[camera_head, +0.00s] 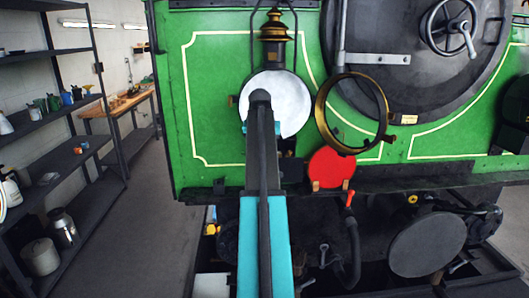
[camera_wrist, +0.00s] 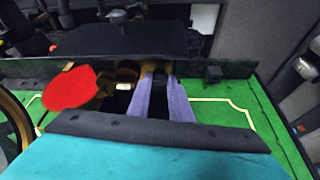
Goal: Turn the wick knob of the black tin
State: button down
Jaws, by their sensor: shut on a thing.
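In the wrist view, my gripper (camera_wrist: 155,78) reaches in with two pale purple fingers close together. They are shut on a small piece at their tips, apparently the wick knob, which the fingers mostly hide. Just left of the fingers is the black tin (camera_wrist: 114,101), dark, with brass-coloured parts (camera_wrist: 126,73) and a small white piece beside it. In the head view my own arm covers my gripper and most of the tin. Only a dark patch shows right of the arm, below the lamp's white reflector (camera_head: 288,100). The knob's angle cannot be told.
The lamp's brass ring (camera_head: 322,110) stands swung open at the right, close to the arm. A dark ledge (camera_head: 420,178) runs underneath. Shelves (camera_head: 75,120) stand at the left, with clear floor between.

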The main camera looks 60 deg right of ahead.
jog(key=shift+m, duration=0.5)
jog(key=shift+g, duration=0.3)
jog(key=c, duration=1.6)
grip_release()
jog(key=shift+r, duration=0.15)
jog(key=b+v, duration=0.3)
jog(key=v, duration=1)
jog(key=shift+s+a+r, duration=0.2)
jog(key=shift+r, duration=0.1)
